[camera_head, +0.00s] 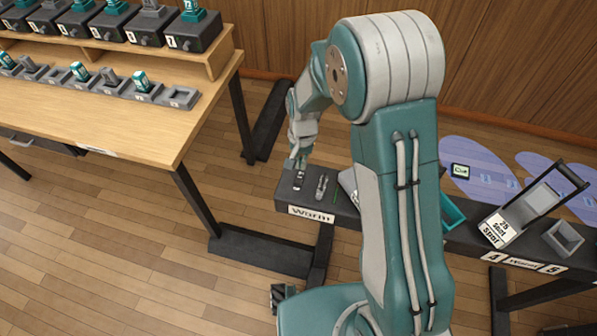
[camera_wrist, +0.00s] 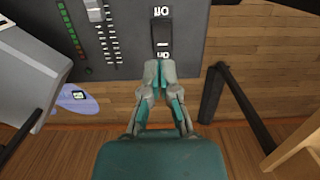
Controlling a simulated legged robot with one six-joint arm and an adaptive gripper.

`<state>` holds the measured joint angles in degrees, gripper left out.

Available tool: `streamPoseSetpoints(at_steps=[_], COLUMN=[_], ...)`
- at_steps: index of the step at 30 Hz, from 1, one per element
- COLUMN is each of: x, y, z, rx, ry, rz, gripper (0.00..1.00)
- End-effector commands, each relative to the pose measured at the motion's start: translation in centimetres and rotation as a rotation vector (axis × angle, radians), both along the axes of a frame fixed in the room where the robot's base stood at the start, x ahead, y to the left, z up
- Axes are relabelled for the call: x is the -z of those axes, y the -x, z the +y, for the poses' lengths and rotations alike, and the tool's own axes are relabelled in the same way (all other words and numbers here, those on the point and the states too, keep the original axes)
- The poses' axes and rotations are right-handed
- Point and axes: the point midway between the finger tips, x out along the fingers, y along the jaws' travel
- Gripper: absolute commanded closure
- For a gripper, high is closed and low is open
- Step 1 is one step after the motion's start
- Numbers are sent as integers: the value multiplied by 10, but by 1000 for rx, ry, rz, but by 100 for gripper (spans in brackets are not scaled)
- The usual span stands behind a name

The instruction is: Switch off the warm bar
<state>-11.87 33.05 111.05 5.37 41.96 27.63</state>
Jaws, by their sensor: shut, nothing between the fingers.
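The warm bar's black console (camera_head: 283,193) carries a "Warm" label (camera_head: 312,214) on its front. A black rocker switch (camera_wrist: 162,30) stands at the centre top of the wrist view, with "Off" lettering above it and "On" lettering at its lower end. The switch also shows in the head view (camera_head: 299,180). My gripper (camera_wrist: 160,65) is shut and empty, its fingertips at the "On" end of the switch. Whether they touch it, and which way the rocker is tilted, I cannot tell. My gripper (camera_head: 297,163) is above the console's left end in the head view.
A fader with a pale knob (camera_wrist: 93,4) and a column of coloured lights (camera_wrist: 72,35) lie left of the switch. A wooden desk (camera_head: 140,145) with numbered boxes stands at left. Open floor lies in front.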

Motion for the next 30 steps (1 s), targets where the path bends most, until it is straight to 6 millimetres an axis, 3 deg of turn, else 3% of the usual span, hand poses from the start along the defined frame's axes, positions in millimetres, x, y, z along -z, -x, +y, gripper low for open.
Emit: streamPoseSetpoints(at_steps=[6,12,26,30], x=[-49,-81,-91,-92], y=[-6,-10,-10,0], z=[-2,-4,-2,-3], rx=[-1,-1,-2,-2], ry=[-4,-4,-1,-2], rz=[-6,-2,0,0], gripper=[100,100,100,100])
